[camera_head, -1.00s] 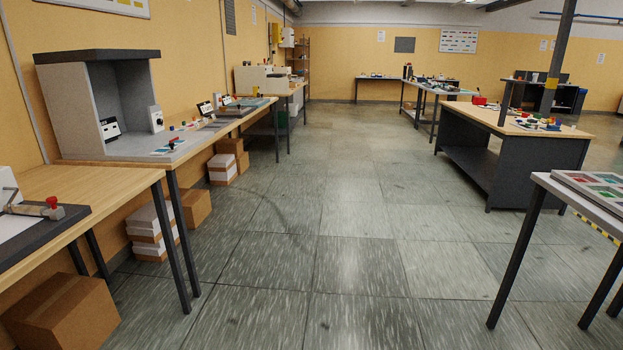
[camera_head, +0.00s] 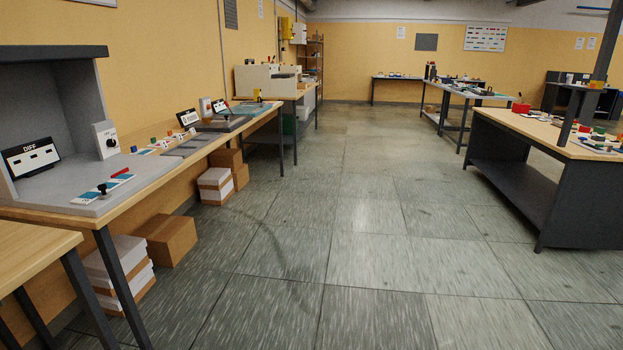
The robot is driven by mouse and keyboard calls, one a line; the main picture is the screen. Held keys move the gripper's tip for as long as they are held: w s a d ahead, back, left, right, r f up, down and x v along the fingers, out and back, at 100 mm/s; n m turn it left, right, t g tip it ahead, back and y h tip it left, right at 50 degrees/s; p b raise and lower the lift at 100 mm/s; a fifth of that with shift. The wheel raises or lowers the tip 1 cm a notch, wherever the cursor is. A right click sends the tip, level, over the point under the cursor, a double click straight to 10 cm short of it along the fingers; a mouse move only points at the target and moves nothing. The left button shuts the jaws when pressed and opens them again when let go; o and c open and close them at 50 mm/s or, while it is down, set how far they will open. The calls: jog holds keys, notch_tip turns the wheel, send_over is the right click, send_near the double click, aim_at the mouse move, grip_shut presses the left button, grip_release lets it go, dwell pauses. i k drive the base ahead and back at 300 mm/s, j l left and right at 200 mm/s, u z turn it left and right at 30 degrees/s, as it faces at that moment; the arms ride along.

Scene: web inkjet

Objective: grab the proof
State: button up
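A flat sheet with teal and white patches (camera_head: 86,197) lies on the grey floor of the viewing booth (camera_head: 60,105) at the left. A small dark upright knob stands on it, and a red piece lies at its far end. I cannot tell for sure whether this sheet is the proof. Several small patterned cards (camera_head: 165,146) lie further along the same bench. My gripper is not in view.
The wooden bench (camera_head: 150,182) runs along the left wall, with boxes (camera_head: 165,240) under it. A nearer wooden table (camera_head: 30,250) is at the lower left. A dark workbench (camera_head: 515,190) stands at the right. The tiled aisle (camera_head: 340,230) between is clear.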

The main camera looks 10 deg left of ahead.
aim_at(154, 144)
jog(key=i+u, duration=0.1)
jog(key=i, duration=0.85)
jog(key=i+l+u, duration=0.1)
jog(key=i, duration=0.85)
jog(key=i+u, duration=0.3)
jog(key=i, duration=0.7)
jog(key=i+l+u, duration=0.1)
jog(key=i+u, duration=0.25)
jog(key=i, duration=0.6)
jog(key=i+u, duration=0.2)
jog(key=i, duration=0.2)
jog(key=i+l+u, duration=0.2)
jog(key=i, duration=0.2)
